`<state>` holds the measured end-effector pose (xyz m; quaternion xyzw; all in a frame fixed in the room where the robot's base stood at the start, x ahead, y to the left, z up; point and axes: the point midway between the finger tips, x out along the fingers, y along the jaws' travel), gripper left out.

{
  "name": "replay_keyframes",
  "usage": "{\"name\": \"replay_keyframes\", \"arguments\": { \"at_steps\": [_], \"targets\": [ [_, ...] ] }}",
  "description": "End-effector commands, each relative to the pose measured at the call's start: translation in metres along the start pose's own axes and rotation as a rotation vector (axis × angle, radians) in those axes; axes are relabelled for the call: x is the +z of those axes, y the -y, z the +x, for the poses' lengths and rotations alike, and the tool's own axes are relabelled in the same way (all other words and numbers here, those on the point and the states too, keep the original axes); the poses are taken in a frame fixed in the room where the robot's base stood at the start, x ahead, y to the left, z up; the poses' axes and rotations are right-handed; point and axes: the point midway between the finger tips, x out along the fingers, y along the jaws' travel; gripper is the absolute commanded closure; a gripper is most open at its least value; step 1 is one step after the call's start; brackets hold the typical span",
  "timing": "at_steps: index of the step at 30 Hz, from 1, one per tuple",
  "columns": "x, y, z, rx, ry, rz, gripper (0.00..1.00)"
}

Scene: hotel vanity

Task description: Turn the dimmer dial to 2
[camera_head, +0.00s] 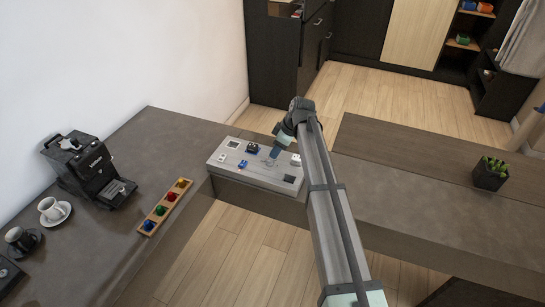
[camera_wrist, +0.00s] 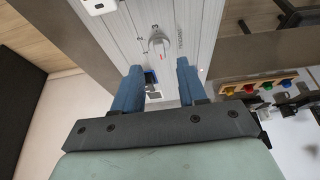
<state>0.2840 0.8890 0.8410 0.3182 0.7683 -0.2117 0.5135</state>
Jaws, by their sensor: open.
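The grey control panel (camera_head: 225,168) lies on the counter at the middle of the head view, below my gripper (camera_head: 274,153). In the wrist view, the panel (camera_wrist: 182,15) runs up the frame. The pale dimmer dial (camera_wrist: 158,44) sits on it, with a short red mark on its lower side and small markings around it, too small to read surely. My gripper (camera_wrist: 158,78) is open and empty. Its two blue fingers are apart, with the dial beyond their tips and roughly between them in the picture. I see no contact. The dial is hard to make out in the head view.
Other switches, including a blue one (camera_head: 243,164) and a black one (camera_head: 252,148), sit on the panel near my gripper. A wooden strip with coloured knobs (camera_head: 150,225), a coffee machine (camera_head: 88,170) and cups stand left. A potted plant (camera_head: 490,174) stands right.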

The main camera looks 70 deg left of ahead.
Motion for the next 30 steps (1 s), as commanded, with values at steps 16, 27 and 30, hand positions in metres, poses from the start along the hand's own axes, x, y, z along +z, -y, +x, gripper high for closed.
{"name": "replay_keyframes", "arguments": {
  "at_steps": [16,27,30],
  "targets": [
    [0.000,0.000,0.052,0.001,0.000,0.000,0.58],
    [0.000,0.000,0.052,0.001,0.000,0.000,0.69],
    [0.001,0.000,0.052,0.001,0.000,0.000,0.79]
  ]
}}
